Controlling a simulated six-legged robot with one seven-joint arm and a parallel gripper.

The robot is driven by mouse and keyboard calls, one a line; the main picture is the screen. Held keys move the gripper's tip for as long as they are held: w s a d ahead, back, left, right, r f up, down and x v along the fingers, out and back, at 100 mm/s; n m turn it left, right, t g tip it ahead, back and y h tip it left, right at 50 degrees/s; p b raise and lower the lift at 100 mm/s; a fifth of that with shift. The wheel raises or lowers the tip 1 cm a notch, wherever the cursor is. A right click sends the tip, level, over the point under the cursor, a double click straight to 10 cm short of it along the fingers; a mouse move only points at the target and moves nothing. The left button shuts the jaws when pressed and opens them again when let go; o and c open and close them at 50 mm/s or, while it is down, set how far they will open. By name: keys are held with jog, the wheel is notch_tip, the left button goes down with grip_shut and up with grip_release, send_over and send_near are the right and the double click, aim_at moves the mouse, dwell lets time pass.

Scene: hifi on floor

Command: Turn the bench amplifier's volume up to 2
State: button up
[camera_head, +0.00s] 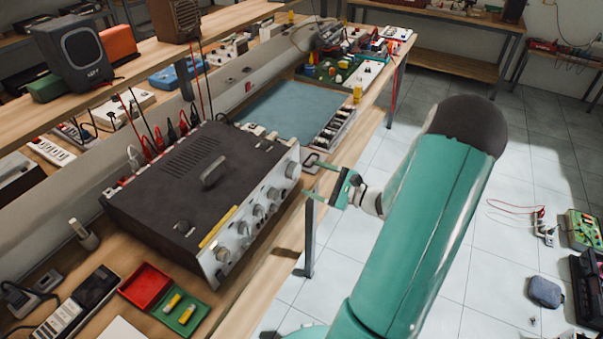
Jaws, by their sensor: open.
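The bench amplifier (196,181) is a dark box with a top handle and a silver front panel. It stands on the wooden bench, its front facing right. A row of round knobs (258,210) runs along the panel, with a larger knob (292,169) near its far end. The knob markings are too small to read, so I cannot tell which is the volume or its setting. My gripper (314,180) is open, its fingers pointing left toward the far end of the panel. The fingertips look close to the large knob; I cannot tell if they touch.
A blue mat (291,108) lies behind the amplifier. A red tray (145,286) and a green tray (181,313) are at the near end. A speaker (75,50) stands on the shelf above. Tiled floor right of the bench is mostly free; a blue pouch (545,292) lies there.

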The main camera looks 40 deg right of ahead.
aim_at(298, 172)
jog(key=x, duration=0.5)
jog(key=shift+w, duration=0.1)
jog(key=c, duration=1)
jog(key=m, duration=0.5)
jog(key=shift+d+m, duration=0.1)
jog(key=shift+m, duration=0.2)
jog(key=m, duration=0.5)
jog(key=shift+d, duration=0.1)
jog(key=m, duration=0.6)
jog(key=shift+f, duration=0.1)
jog(key=m, duration=0.4)
jog(key=shift+d+m, duration=0.1)
jog(key=shift+m, duration=0.3)
